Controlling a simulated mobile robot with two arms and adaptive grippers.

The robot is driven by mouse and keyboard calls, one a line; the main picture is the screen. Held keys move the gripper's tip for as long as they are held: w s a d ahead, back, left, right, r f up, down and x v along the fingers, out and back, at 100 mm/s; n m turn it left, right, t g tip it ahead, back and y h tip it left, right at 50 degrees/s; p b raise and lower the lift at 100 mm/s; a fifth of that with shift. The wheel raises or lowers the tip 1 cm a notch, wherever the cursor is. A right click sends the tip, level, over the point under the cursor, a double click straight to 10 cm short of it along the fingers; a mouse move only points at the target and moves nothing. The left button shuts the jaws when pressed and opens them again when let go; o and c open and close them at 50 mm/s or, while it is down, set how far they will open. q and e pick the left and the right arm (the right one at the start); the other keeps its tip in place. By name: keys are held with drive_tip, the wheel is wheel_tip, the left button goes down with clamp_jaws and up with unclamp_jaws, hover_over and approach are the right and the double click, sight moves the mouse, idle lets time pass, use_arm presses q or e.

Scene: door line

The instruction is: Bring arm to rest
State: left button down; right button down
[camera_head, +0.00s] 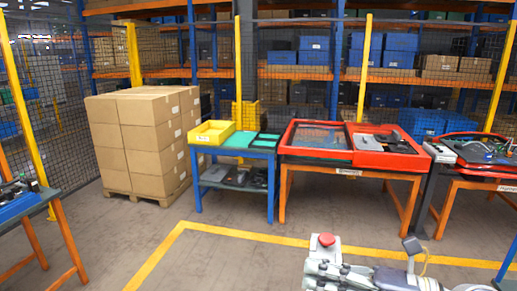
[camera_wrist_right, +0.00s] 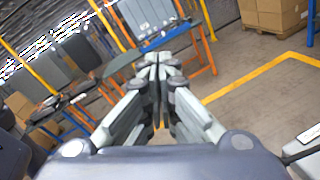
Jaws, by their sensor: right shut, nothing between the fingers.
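My right gripper (camera_wrist_right: 157,66) shows in the right wrist view with its two grey fingers brought together at the tips. Nothing is held between them. The gripper is in open air, and the floor and tables behind it appear tilted. I cannot make out the fingertips clearly there. My left gripper is in neither view.
An orange-legged table with red trays (camera_head: 350,158) and a blue table (camera_head: 233,150) with a yellow bin (camera_head: 212,132) stand ahead. Stacked cartons (camera_head: 140,140) sit on a pallet. Another table (camera_head: 30,205) is at left. Yellow-lined floor (camera_head: 225,265) is clear.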

drive_tip(key=w+d+r+m+t+h, duration=0.1)
drive_tip(key=w+d+m+t+h, duration=0.25)
drive_tip(key=m+t, duration=0.55)
drive_tip(key=w+d+r+m+t+h, duration=0.15)
drive_tip(key=d+m+t+h, duration=0.25)
drive_tip(key=m, duration=0.9)
drive_tip(key=s+d+f+m+g+h, duration=0.1)
drive_tip(key=d+f+m+g+h, duration=0.3)
drive_tip(key=f+m, duration=0.4)
drive_tip(key=s+d+f+m+g+h, duration=0.1)
drive_tip(key=d+f+m+h, duration=0.3)
drive_tip(key=f+m+h, duration=0.45)
drive_tip(key=s+a+f+m+g+y, duration=0.25)
drive_tip(key=s+f+g, duration=0.35)
drive_tip(key=s+f, duration=0.4)
drive_tip(key=s+a+f+m+g+y, duration=0.25)
drive_tip(key=s+f+g, duration=0.25)
drive_tip(key=s+f, duration=0.45)
drive_tip(key=s+f+n+g+b, duration=0.1)
drive_tip(key=s+f, duration=0.1)
drive_tip(key=f, duration=1.3)
drive_tip(key=s+f+g+b, duration=0.1)
drive_tip(key=s+f, duration=0.1)
drive_tip(key=f, duration=1.3)
drive_tip(key=s+d+f+g+b, duration=0.1)
drive_tip(key=s+d+f, duration=0.1)
drive_tip(key=s+f, duration=1.3)
drive_tip(key=shift+s+d+f+h, duration=0.2)
drive_tip(key=shift+s+f+h, duration=0.15)
drive_tip(key=shift+s, duration=0.3)
